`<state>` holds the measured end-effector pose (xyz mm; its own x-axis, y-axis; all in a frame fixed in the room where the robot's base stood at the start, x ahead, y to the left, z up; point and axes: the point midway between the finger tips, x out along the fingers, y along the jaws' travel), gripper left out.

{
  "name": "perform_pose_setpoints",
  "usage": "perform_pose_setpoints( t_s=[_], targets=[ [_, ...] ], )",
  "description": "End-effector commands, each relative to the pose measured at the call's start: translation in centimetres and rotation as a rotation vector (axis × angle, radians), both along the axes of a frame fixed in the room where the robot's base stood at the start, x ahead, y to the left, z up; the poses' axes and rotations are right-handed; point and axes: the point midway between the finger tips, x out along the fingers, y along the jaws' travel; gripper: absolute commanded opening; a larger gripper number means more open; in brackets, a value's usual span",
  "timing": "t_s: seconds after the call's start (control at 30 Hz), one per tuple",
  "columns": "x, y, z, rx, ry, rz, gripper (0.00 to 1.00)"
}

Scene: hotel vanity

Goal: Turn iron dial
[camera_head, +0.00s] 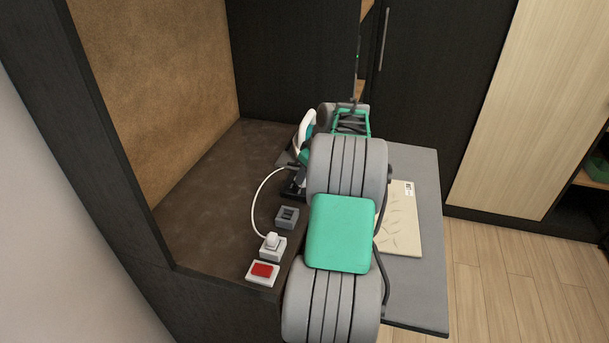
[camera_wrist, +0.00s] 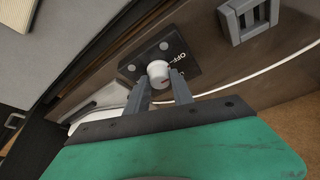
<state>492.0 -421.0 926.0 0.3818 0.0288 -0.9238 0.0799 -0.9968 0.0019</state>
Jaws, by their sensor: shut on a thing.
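In the head view, the iron (camera_head: 307,122), white and teal, stands at the back of the dark counter, partly hidden by my arm. The dial and my fingertips are hidden behind my arm in that view.
A white cord (camera_head: 257,200) runs along the counter to a white plug (camera_head: 271,241). A grey square fitting (camera_head: 287,217) and a red switch (camera_head: 262,271) sit near the counter's front. A grey board (camera_head: 425,275) with a pale sheet (camera_head: 402,225) lies to the right.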

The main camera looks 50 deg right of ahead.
Motion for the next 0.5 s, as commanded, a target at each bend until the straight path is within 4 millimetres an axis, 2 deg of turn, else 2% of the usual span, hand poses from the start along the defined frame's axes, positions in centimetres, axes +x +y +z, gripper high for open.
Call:
perform_pose_setpoints(
  t_s=[0.27,0.5],
  targets=[
    [0.09,0.06,-0.07,0.002,0.001,-0.028,0.0],
    [0.11,0.17,-0.19,0.002,0.0,-0.153,0.0]
  ],
)
